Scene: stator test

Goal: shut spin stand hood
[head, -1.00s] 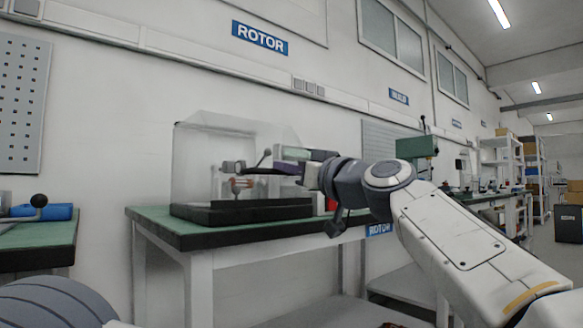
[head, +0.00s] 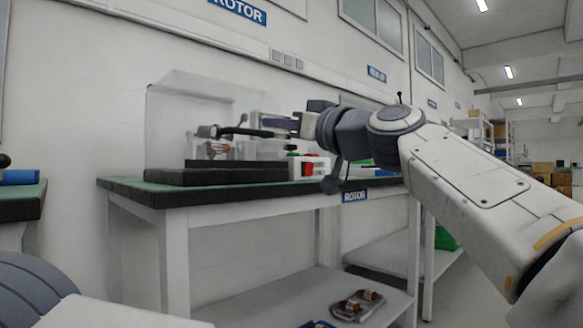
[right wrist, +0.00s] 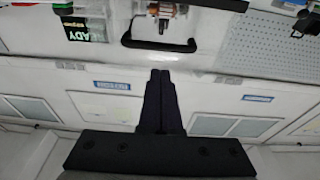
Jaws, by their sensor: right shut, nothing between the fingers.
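The spin stand (head: 225,176) has a black base and sits on the green-topped bench. Its clear hood (head: 172,115) rises over the base; whether it is fully down I cannot tell. A dark handle bar (head: 240,132) shows at its front, and also as a black U-shaped bar in the right wrist view (right wrist: 160,46). A copper-coloured rotor part (head: 216,149) shows by the hood. My right gripper (head: 268,122) is shut and empty, level with the handle at the hood's right. In the right wrist view its fingertips (right wrist: 160,72) sit apart from the bar. My left gripper is out of view.
A control box (head: 309,167) with red and green buttons stands right of the base. A lower shelf (head: 260,311) carries a tray (head: 358,305) of copper-coloured parts. Another bench (head: 20,205) stands at the left. The wall is close behind the stand.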

